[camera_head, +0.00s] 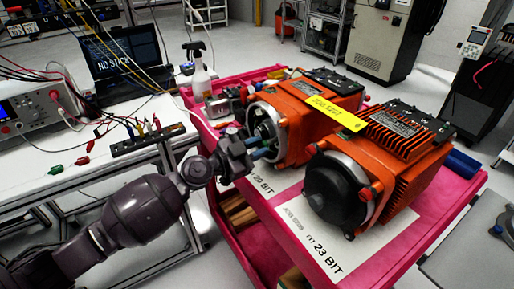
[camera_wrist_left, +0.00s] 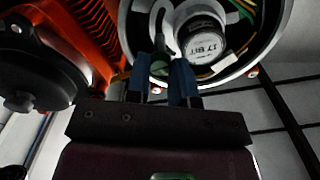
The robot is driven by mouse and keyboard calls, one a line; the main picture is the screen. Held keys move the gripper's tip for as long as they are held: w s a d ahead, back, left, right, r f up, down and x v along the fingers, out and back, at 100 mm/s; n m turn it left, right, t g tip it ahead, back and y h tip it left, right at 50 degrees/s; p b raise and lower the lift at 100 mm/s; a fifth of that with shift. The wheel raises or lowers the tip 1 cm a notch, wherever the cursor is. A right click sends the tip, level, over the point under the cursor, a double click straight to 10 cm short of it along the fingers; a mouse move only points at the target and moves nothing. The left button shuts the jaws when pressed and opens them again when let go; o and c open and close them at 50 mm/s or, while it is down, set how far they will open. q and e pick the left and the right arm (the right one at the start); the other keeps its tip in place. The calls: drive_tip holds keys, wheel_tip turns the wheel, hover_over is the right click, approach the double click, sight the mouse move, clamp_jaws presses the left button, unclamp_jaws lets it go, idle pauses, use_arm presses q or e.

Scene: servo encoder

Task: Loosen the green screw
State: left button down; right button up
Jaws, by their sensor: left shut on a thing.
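My left gripper (camera_head: 262,152) reaches in from the left to the open end of the rear orange motor (camera_head: 305,130). In the left wrist view its blue fingertips (camera_wrist_left: 164,82) are closed around the green screw (camera_wrist_left: 159,66), which sits at the lower inner edge of the motor's round housing (camera_wrist_left: 276,38). The screw is partly hidden by the fingers. Beside it is the round encoder (camera_wrist_left: 202,38) marked "17 BIT", with a grey cable curving near the screw. In the head view the screw cannot be told apart from the fingers. My right gripper is in neither view.
A second orange motor (camera_head: 385,165) with a black end cap (camera_head: 335,190) stands close on the right. Both motors sit on a pink cart (camera_head: 458,194). A spray bottle (camera_head: 199,72) stands behind. A bench with wires, a laptop (camera_head: 125,62) and instruments is at left.

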use_arm(q)
drive_tip(key=n+b, duration=0.1)
drive_tip(key=n, duration=1)
drive_tip(key=shift+r+n, duration=0.1)
drive_tip(key=shift+n, duration=1.6)
drive_tip(key=c, duration=1)
unclamp_jaws()
drive_tip(key=shift+o, duration=0.2)
